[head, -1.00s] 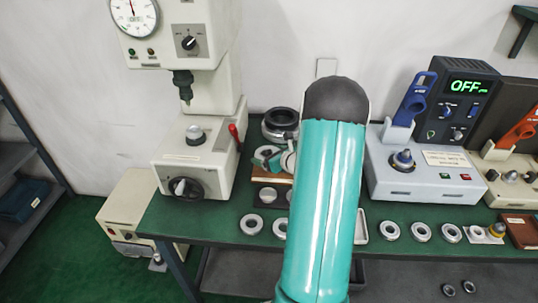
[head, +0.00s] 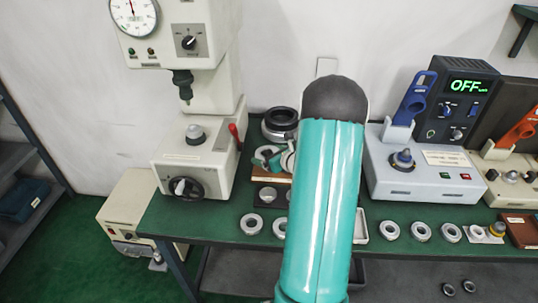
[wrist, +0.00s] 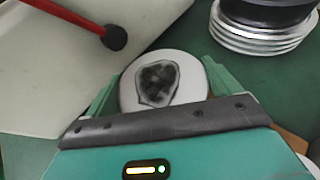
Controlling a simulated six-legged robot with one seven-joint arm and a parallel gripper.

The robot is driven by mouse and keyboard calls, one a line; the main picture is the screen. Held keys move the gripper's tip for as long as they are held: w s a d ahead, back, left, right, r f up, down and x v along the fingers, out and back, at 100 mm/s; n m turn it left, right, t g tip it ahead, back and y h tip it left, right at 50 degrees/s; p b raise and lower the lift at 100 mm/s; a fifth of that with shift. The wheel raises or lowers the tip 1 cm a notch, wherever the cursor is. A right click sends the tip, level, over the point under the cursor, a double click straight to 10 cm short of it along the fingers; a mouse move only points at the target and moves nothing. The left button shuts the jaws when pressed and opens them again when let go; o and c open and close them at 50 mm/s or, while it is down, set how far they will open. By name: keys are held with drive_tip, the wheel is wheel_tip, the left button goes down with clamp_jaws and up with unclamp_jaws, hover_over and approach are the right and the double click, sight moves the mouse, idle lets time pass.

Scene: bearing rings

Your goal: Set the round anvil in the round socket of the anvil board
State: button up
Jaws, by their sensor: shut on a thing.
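My gripper (wrist: 160,82) is shut on a round white piece with a dark, irregular patch on its top, which looks like the round anvil (wrist: 132,98). The green fingers press it from left and right in the wrist view. In the head view my gripper (head: 272,158) shows small and partly hidden beside my arm, over a brown board (head: 263,175) between the press and my arm. This looks like the anvil board; a brown edge also shows at lower right in the wrist view. My arm covers much of it, and I cannot make out the round socket.
A stack of dark and silver rings (head: 281,120) stands behind. A heater unit (head: 420,175) stands right.

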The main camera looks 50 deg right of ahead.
drive_tip(key=shift+f, duration=0.75)
idle(0.4)
drive_tip(key=shift+r, duration=0.45)
drive_tip(key=shift+f, duration=0.6)
idle(1.1)
drive_tip(key=shift+r, duration=0.25)
drive_tip(key=shift+r, duration=0.4)
drive_tip(key=shift+f, duration=0.6)
idle(1.1)
drive_tip(key=shift+r, duration=0.15)
drive_tip(key=shift+r, duration=0.4)
